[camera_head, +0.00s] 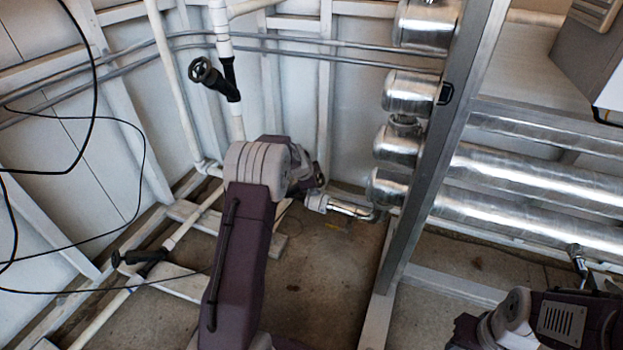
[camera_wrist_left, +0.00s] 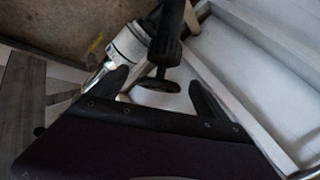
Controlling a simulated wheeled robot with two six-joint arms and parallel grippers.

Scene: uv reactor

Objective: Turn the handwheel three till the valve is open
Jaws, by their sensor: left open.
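In the left wrist view a black valve (camera_wrist_left: 167,38) has a dark round handwheel (camera_wrist_left: 157,86) at its lower end. My left gripper (camera_wrist_left: 155,82) is open, with one finger on each side of this handwheel in the picture. I cannot tell whether they touch. In the head view my left arm reaches to the middle, and its wrist hides most of this area. Another black handwheel (camera_head: 201,70) sits on the upright white pipe, and one more (camera_head: 117,259) is low at the left. No number shows on any wheel. My right arm shows at the lower right; its gripper is out of view.
A slanting grey metal post (camera_head: 440,150) stands right of my left arm, with shiny metal cylinders (camera_head: 410,92) beside it. A chrome pipe (camera_head: 350,209) lies just beyond my left wrist. Black cables (camera_head: 95,90) hang at the left. Bare floor (camera_head: 320,270) lies between.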

